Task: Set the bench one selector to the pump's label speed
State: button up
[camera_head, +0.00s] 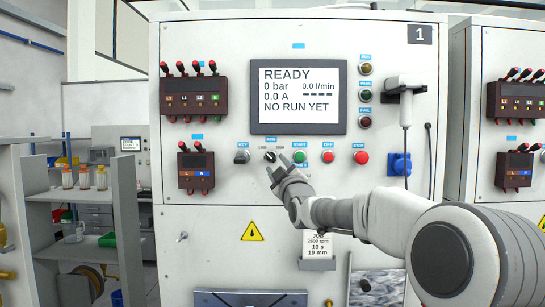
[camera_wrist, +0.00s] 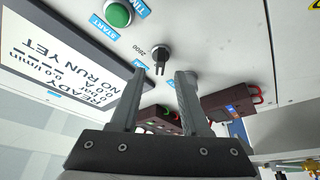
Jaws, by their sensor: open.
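Bench one is the white cabinet (camera_head: 222,35) marked 1. Its black selector knob (camera_head: 270,156) sits below the screen, between the key switch and the green START button, with small speed figures at either side. In the wrist view the knob (camera_wrist: 160,54) shows beside a printed 2800. Which figure it points to I cannot tell. My gripper (camera_head: 276,171) is just below and in front of the knob. In the wrist view my gripper (camera_wrist: 160,77) is open and empty, its fingers spread either side of the knob's line, apparently short of it. I cannot identify a pump label.
The screen (camera_head: 298,96) reads READY with zero values. A card (camera_head: 317,244) below appears to read 2800 rpm. Close to the knob are the green START button (camera_head: 300,157), a red OFF button (camera_head: 328,157) and the key switch (camera_head: 241,156). Terminal blocks (camera_head: 190,97) project at left.

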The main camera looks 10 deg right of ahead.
aim_at(272, 159)
jog(key=shift+p+x, duration=0.7)
jog(key=shift+x, duration=1.4)
jog(key=shift+c, duration=0.2)
grip_shut()
